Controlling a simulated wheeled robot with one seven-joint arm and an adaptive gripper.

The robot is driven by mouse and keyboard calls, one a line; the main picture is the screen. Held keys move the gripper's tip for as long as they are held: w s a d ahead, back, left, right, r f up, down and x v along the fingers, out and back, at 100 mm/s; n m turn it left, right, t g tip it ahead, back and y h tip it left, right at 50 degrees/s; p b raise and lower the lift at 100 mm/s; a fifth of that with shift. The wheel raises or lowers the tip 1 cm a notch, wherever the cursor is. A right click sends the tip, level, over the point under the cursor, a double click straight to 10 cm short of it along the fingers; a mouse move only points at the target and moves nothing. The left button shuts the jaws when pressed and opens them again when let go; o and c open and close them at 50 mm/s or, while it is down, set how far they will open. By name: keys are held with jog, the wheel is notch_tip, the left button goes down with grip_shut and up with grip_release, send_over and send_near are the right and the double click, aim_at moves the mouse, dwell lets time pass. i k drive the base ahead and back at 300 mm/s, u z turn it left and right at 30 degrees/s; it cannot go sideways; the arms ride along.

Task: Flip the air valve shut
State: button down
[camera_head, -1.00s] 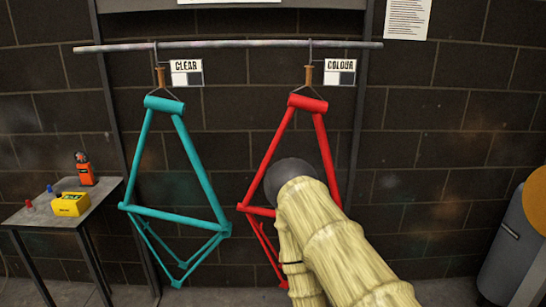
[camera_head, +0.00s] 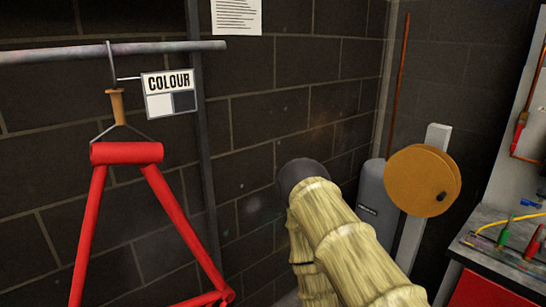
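I cannot make out the air valve for sure. At the right edge a copper-coloured pipe with a red part (camera_head: 520,127) runs down a pale grey wall panel; it is too small and cut off to tell whether this is the valve. My arm, in a straw-coloured cover with a dark rounded end, rises from the bottom middle. My gripper does not show.
A red frame (camera_head: 128,153) hangs from a rail (camera_head: 150,47) at left beside a "COLOUR" sign (camera_head: 170,93). An orange-yellow disc (camera_head: 415,180) on a pale post stands before a grey tank (camera_head: 370,200). A bench (camera_head: 490,262) with coloured tools is at lower right.

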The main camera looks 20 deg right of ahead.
aim_at(519, 131)
jog(key=z, duration=0.9)
jog(key=i, duration=0.9)
jog(key=z, duration=0.8)
